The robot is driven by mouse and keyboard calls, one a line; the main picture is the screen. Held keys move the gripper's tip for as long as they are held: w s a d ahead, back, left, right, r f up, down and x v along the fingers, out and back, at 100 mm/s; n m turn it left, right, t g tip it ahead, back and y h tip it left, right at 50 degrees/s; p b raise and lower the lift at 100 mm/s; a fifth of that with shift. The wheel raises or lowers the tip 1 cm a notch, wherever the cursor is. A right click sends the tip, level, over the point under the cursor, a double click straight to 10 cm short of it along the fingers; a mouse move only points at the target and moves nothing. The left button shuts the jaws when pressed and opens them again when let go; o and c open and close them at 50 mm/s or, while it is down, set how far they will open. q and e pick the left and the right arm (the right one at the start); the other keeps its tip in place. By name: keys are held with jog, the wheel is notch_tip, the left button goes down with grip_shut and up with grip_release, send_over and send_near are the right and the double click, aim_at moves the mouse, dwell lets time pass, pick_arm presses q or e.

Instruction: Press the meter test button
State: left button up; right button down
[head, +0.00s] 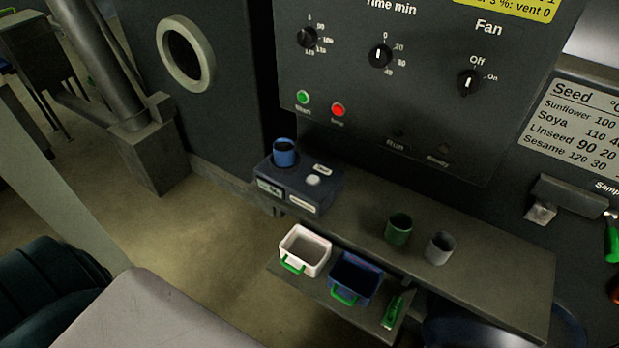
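The meter (297,187) is a small dark blue box at the left end of the grey shelf. A round whitish button (313,180) sits on its top, with a small white label (322,169) behind it. A blue cup (285,153) stands on the meter's back left part. Pale display strips show on its front, too small to read. Neither gripper shows in the head view, and nothing touches the button.
The shelf (480,276) also holds a green cup (398,229) and a grey cup (440,248). A lower ledge holds a white bin (305,251) and a blue bin (354,279) with green handles. The control panel (420,110) rises behind the shelf.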

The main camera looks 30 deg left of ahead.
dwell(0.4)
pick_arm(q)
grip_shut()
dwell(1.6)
